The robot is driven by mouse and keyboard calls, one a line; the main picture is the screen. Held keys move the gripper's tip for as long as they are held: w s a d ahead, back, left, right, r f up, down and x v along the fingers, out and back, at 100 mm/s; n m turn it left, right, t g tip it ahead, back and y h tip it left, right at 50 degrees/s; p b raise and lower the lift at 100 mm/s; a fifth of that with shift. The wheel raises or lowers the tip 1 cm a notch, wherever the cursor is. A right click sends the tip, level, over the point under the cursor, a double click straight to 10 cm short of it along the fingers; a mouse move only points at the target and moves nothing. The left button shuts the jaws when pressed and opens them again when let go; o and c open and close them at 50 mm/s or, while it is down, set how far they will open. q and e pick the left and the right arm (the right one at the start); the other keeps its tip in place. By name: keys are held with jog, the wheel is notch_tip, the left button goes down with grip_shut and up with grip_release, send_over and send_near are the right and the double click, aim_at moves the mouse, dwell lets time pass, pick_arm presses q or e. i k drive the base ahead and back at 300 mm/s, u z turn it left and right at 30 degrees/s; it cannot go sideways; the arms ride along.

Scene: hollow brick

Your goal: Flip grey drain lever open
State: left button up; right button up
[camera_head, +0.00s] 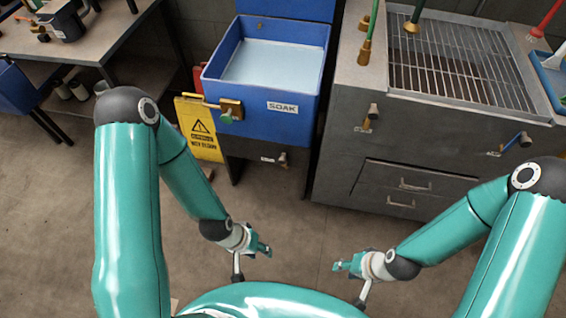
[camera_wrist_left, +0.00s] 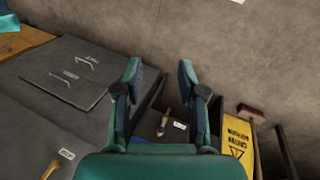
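A small lever (camera_head: 283,158) sticks out from the dark cabinet below the blue SOAK basin (camera_head: 302,121), beside a small label too small to read. It also shows in the left wrist view (camera_wrist_left: 163,122), past the fingers, with a greyish part and a brownish tip. Another short lever (camera_head: 373,112) with a greyish-tan handle is on the front of the grey sink unit. I cannot tell for sure which is the drain lever. My left gripper (camera_head: 264,248) is open and empty, below and in front of the basin, touching nothing. My right gripper (camera_head: 342,265) is apart from everything; its fingers are too small to judge.
A blue-handled lever (camera_head: 522,141) is at the sink unit's right. A brass valve with a green knob (camera_head: 228,115) is on the basin front. A yellow warning sign (camera_head: 199,130) stands left of the basin. The floor (camera_head: 310,225) between my grippers and the cabinets is clear.

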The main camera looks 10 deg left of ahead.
aim_at(282, 160)
jog(key=z, duration=0.15)
jog(key=i, duration=1)
jog(key=z, duration=0.3)
